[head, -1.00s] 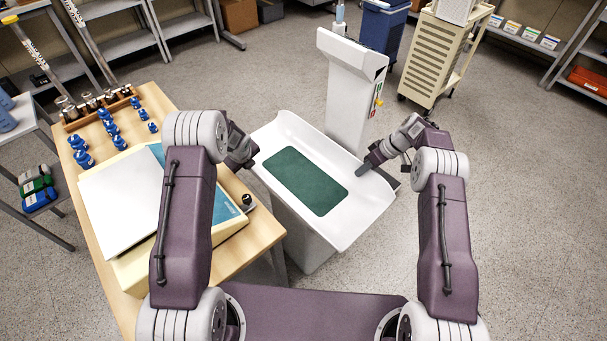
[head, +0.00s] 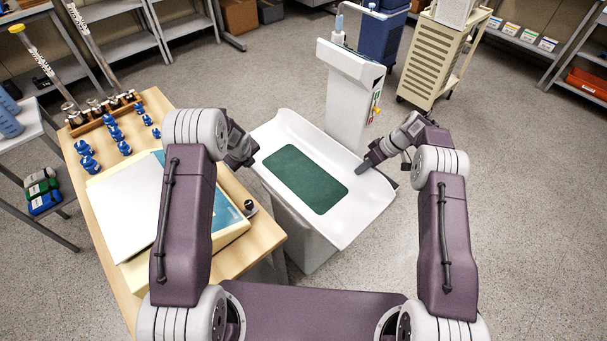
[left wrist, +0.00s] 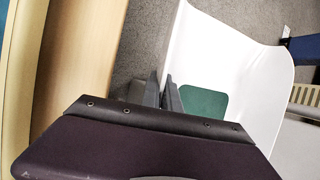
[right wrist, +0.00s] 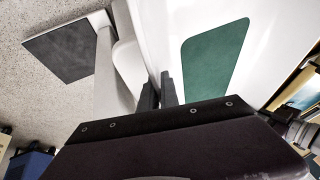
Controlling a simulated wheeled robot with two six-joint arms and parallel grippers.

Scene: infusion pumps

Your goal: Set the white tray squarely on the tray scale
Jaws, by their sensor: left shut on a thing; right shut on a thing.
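The white tray (head: 340,225) is a long trough with raised curved ends and a green mat (head: 305,178) on its floor. My left gripper (head: 247,158) is shut on its left end, and my right gripper (head: 366,165) is shut on its right end. The tray's white wall shows beside the fingers in the left wrist view (left wrist: 215,55) and the right wrist view (right wrist: 160,25). On the table at left, a cream device with a flat white plate (head: 125,205) and teal panel looks like a scale. My left arm hides part of it.
The wooden table (head: 262,238) carries blue bottles (head: 88,160) and a rack (head: 100,112). A white post (head: 352,95) stands close behind the tray. A pale box (head: 312,250) is under the tray; contact is unclear. A cream cart (head: 440,55) stands farther back. Floor is free at right.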

